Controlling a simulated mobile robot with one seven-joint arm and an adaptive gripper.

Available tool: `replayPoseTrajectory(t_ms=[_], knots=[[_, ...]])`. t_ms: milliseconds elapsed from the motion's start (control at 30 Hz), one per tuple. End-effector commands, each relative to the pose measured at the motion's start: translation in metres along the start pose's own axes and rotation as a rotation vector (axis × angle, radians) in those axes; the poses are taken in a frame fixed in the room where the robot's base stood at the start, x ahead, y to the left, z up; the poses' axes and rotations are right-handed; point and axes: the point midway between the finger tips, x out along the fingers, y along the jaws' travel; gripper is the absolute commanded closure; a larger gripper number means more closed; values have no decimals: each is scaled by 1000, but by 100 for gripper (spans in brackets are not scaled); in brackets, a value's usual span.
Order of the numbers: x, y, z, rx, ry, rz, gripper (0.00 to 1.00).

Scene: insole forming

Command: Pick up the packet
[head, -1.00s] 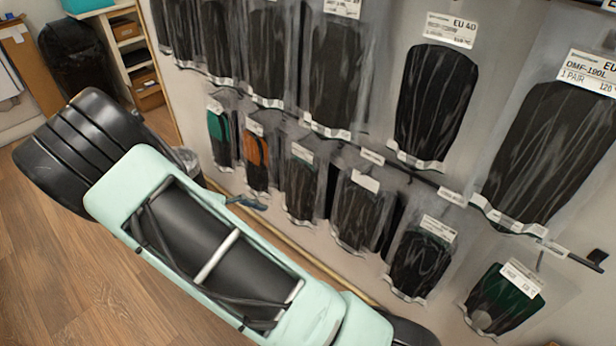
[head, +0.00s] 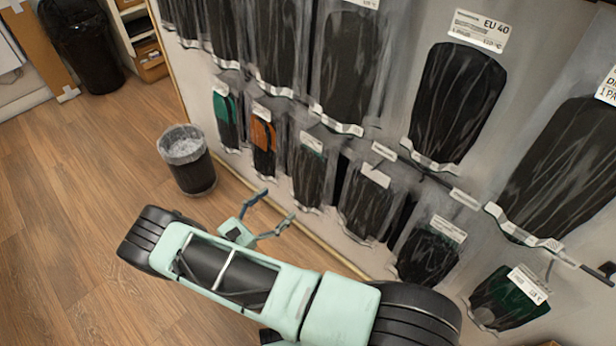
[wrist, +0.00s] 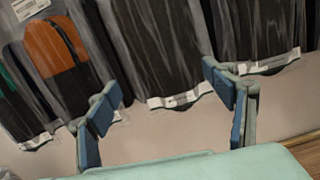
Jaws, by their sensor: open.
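Several clear packets with dark insoles hang on the wall rack; the frames do not show which one is meant. In the head view the lower row has a green-topped packet (head: 227,120), an orange-topped packet (head: 263,145) and a black packet (head: 308,178). My gripper (head: 273,212) is open and empty, below and in front of these. In the wrist view my gripper (wrist: 160,112) has its fingers spread wide, with the black packet (wrist: 155,50) beyond and above the gap. The orange-topped packet (wrist: 60,65) is beyond the left finger.
Larger packets, one labelled EU 40 (head: 455,100), hang in the row above. More packets hang lower right, including a dark green one (head: 508,298). A lined waste bin (head: 188,165) stands on the floor by the wall. The wooden floor (head: 90,220) at left is clear.

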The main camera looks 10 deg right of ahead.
Motion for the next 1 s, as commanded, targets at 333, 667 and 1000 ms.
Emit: replayPoseTrajectory(t_ms=[333, 667, 1000], knots=[[42, -2, 2, 1, 0, -3, 25], [85, -10, 6, 1, 1, -5, 25], [89, -9, 7, 1, 1, -3, 35]])
